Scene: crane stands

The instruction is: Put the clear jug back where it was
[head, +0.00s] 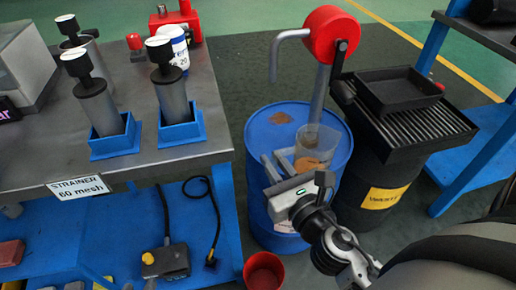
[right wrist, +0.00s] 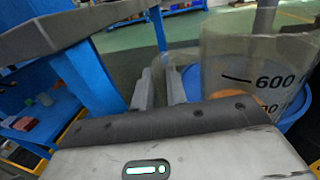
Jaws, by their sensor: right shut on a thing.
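The clear jug (head: 317,138) has amber liquid low inside. In the head view it is over the near right part of the blue drum's top (head: 262,133); I cannot tell whether it rests there or is held just above. My right gripper (head: 284,162) is at the jug's left side, shut on it, seemingly at its handle. The right wrist view shows the jug (right wrist: 245,62) upright with a "600" mark, right of the two grey fingers (right wrist: 161,88). The exact grip is hard to see. My left gripper is not in view.
A red-headed pump (head: 331,35) with a grey spout rises from the drum behind the jug. A black drum (head: 385,190) with a grate and tray stands to the right. A workbench (head: 185,155) with strainers in blue stands is at left. A red bucket (head: 264,270) stands on the floor.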

